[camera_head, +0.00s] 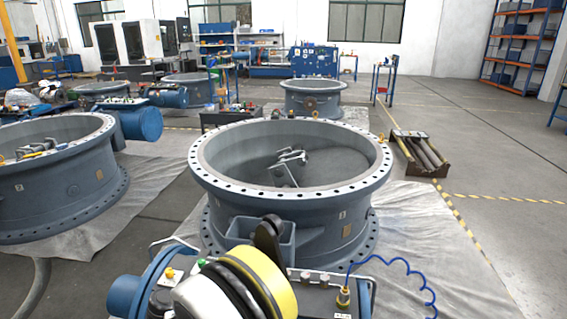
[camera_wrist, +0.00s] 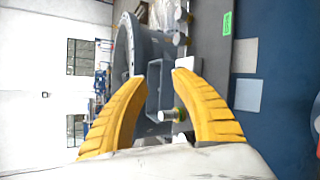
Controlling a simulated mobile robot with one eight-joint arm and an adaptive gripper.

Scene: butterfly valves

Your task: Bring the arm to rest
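My gripper (camera_wrist: 158,77) shows in the wrist view as two yellow ribbed fingers, spread apart with nothing between them. Beyond the gap stands a grey-blue butterfly valve body (camera_wrist: 127,60), seen sideways. A small fitting with a greenish band (camera_wrist: 181,115) lies in sight close beside the right finger; I cannot tell whether they touch. In the head view a white, black and yellow rounded part of my arm is at the bottom centre, in front of the nearest valve (camera_head: 340,215). My fingers cannot be made out in that view.
A blue actuator (camera_head: 125,296) with a control box and coiled blue hose (camera_head: 405,262) is close by my arm. Another large valve (camera_head: 50,190) stands at left. A dark stand with rollers (camera_head: 418,150) is at right. The floor at far right is mostly clear.

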